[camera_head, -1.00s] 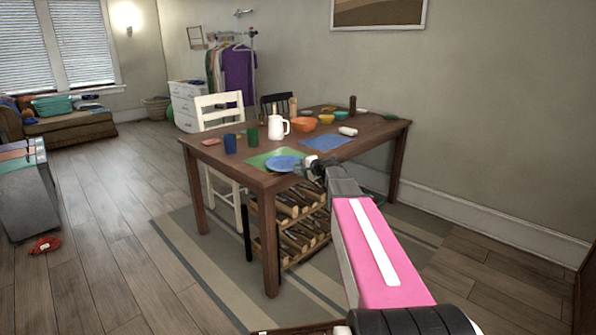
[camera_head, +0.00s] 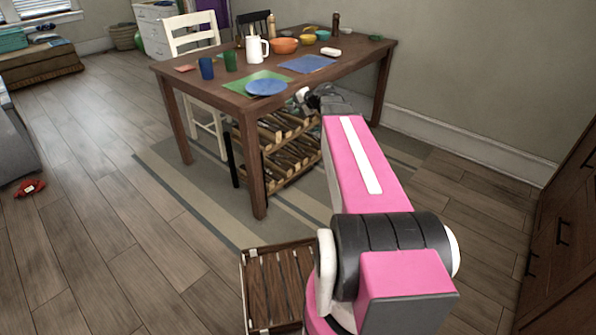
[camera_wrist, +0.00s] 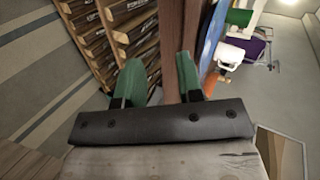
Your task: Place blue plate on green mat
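The blue plate (camera_head: 266,87) lies on the green mat (camera_head: 240,84) at the near corner of the wooden table (camera_head: 222,102), covering part of the mat. My gripper (camera_head: 302,95) is beside the table edge, right of the plate and apart from it. In the wrist view my gripper (camera_wrist: 158,80) shows two green fingers spread apart, with nothing between them but the table leg and rack beyond. A blue strip at the upper right of the wrist view may be the plate (camera_wrist: 212,30).
A blue mat (camera_head: 308,64), a white pitcher (camera_head: 257,48), a blue cup (camera_head: 206,68), a green cup (camera_head: 230,62) and bowls (camera_head: 284,46) stand on the table. A bottle rack (camera_head: 285,140) is under it. A slatted wooden crate (camera_head: 275,285) is on the floor near me.

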